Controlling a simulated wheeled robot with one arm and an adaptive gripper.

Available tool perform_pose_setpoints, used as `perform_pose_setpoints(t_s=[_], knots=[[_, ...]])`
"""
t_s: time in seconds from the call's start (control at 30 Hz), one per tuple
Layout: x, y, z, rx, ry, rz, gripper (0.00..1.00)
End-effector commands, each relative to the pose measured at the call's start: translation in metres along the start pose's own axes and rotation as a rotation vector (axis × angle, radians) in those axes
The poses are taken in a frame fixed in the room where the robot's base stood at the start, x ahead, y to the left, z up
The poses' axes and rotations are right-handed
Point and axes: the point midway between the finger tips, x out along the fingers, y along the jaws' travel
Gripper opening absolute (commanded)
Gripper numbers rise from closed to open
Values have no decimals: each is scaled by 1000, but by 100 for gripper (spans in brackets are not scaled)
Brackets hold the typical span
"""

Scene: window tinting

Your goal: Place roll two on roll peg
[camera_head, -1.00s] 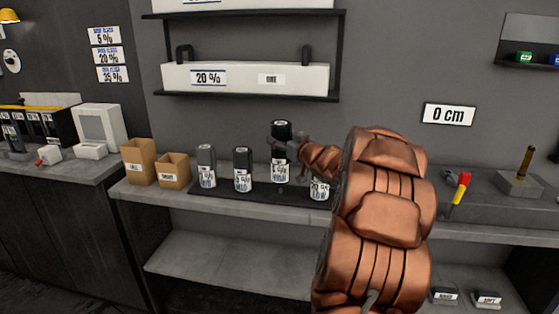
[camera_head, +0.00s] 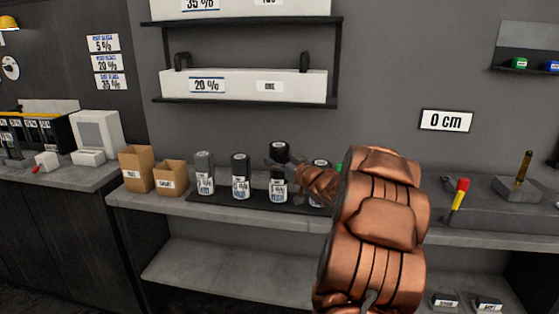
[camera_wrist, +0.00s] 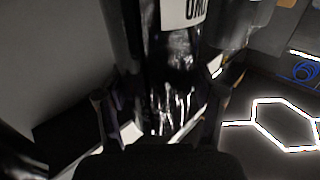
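Several dark film rolls with white labels stand in a row on a black tray (camera_head: 232,197) on the counter. My gripper (camera_head: 283,164) is at the third roll from the left (camera_head: 279,187). The wrist view shows this dark glossy roll (camera_wrist: 180,65) between the two fingers of my gripper (camera_wrist: 163,112), which appear shut around it. The roll is upright, its base at about tray height; whether it touches the tray is unclear. My arm partly hides the fourth roll (camera_head: 320,164). A brass peg (camera_head: 524,167) stands upright on a grey block at the right.
Two rolls (camera_head: 205,172) (camera_head: 240,176) stand close left of the held one. Two cardboard boxes (camera_head: 136,168) (camera_head: 171,176) are further left. A shelf with a long white box (camera_head: 245,86) hangs above. A red and yellow tool (camera_head: 460,194) lies between my arm and the peg.

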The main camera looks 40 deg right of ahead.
Motion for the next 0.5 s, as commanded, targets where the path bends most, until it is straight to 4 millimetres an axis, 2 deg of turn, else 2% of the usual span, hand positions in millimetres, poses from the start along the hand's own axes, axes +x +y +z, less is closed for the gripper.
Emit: perform_pose_setpoints(t_s=[0.03, 0.13, 0.5], knots=[[0, 0, 0, 0, 0, 0, 76], [0, 0, 0, 0, 0, 0, 87], [0, 0, -3, -1, 1, 0, 87]])
